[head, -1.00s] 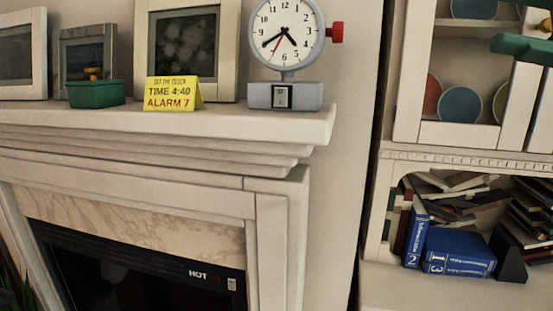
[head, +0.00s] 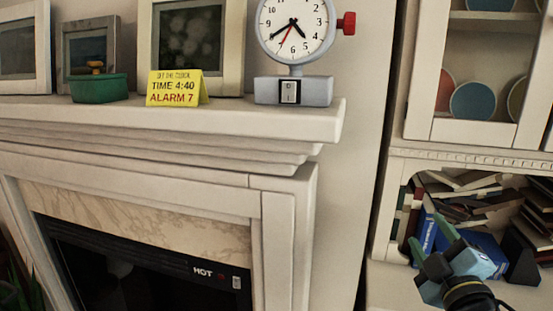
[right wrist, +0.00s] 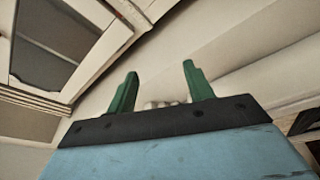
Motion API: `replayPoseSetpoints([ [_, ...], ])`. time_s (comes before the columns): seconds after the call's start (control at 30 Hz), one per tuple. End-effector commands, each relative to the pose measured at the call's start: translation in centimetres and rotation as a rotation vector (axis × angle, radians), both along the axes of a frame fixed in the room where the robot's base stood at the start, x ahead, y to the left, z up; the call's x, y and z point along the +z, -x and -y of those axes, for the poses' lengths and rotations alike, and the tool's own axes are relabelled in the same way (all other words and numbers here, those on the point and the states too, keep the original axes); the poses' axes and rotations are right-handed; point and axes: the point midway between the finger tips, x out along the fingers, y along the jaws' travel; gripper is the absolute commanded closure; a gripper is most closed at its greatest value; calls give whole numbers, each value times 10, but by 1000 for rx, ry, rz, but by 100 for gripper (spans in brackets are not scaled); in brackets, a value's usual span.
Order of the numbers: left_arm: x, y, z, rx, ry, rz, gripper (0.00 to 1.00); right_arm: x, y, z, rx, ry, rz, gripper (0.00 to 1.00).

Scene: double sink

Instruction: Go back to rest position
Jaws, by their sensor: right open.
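My right gripper (head: 432,234) is at the lower right of the head view, in front of the bookshelf. Its two green fingers stand apart and hold nothing. In the right wrist view the same gripper (right wrist: 157,88) shows both fingers apart with nothing between them. My left gripper is not in view. The clock (head: 295,28) with a red knob stands upright on the mantel, away from the gripper. A yellow card (head: 174,88) beside it reads "TIME 4:40, ALARM 7".
The white mantel (head: 200,118) juts out above a dark fireplace (head: 130,270). A green box (head: 98,88) and picture frames stand on it. At right, a white cabinet holds plates (head: 472,100) above and piled books (head: 470,190) below, partly behind my gripper.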

Motion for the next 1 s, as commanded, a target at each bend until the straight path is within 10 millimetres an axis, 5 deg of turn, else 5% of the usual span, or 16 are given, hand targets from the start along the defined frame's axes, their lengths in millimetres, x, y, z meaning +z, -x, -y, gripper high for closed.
replayPoseSetpoints([
  [0.1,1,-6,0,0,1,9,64,-88,35,-4,-63,-247,-300,48],
  [0.3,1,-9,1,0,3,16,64,-198,122,-22,-214,-574,-742,48],
  [0.5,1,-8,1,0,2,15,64,-252,203,-42,-356,-763,-1047,48],
  [0.7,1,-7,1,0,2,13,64,-278,278,-62,-495,-891,-1297,48],
  [1.0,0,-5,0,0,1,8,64,-362,262,-62,-512,-872,-1328,48],
])
